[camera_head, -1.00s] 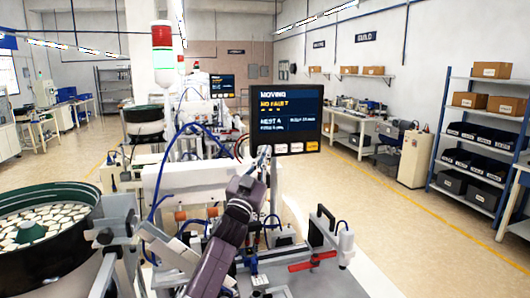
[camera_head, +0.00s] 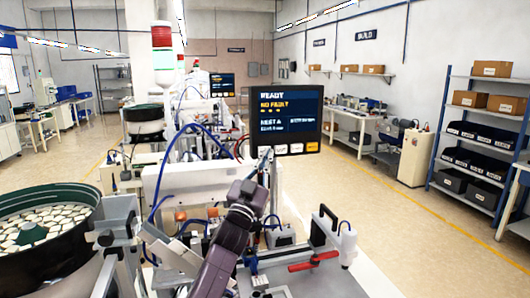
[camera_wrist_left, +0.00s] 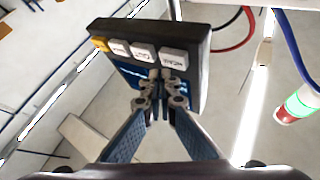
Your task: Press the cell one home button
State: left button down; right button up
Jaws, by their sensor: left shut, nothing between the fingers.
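The cell one panel (camera_head: 286,115) stands at the middle of the head view; its screen reads READY and NO FAULT. Below the screen is a row of pale buttons with a yellow button (camera_head: 312,147) at the right end. My left gripper (camera_head: 265,154) is shut and empty, its tips at the left end of this row. In the left wrist view the panel (camera_wrist_left: 192,89) appears upside down. The white end button (camera_wrist_left: 174,58), whose label looks like HOME, is beside the left gripper's tips (camera_wrist_left: 161,76). I cannot tell whether they touch it. My right gripper is out of view.
A bowl feeder (camera_head: 38,262) with pale parts stands at the left. A fixture with a red handle (camera_head: 313,261) is at the lower right of my arm. A stack light (camera_head: 162,45) rises behind. Blue shelving (camera_head: 447,130) is at the right, across open floor.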

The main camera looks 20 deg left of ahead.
pick_arm(q)
jog(key=shift+s+d+p, duration=0.4)
jog(key=shift+s+d, duration=0.3)
jog(key=shift+s, duration=0.35)
jog(key=shift+s+d+p, duration=0.4)
jog(key=shift+s+d, duration=0.3)
jog(key=shift+s, duration=0.3)
notch_tip(320, 180, up, 6)
jog(key=s+d+p, duration=0.1)
jog(key=s+p, duration=0.1)
jog(key=p, duration=0.3)
jog(key=shift+s+d+p, duration=0.3)
jog(key=shift+d, duration=0.05)
jog(key=shift+w, duration=0.15)
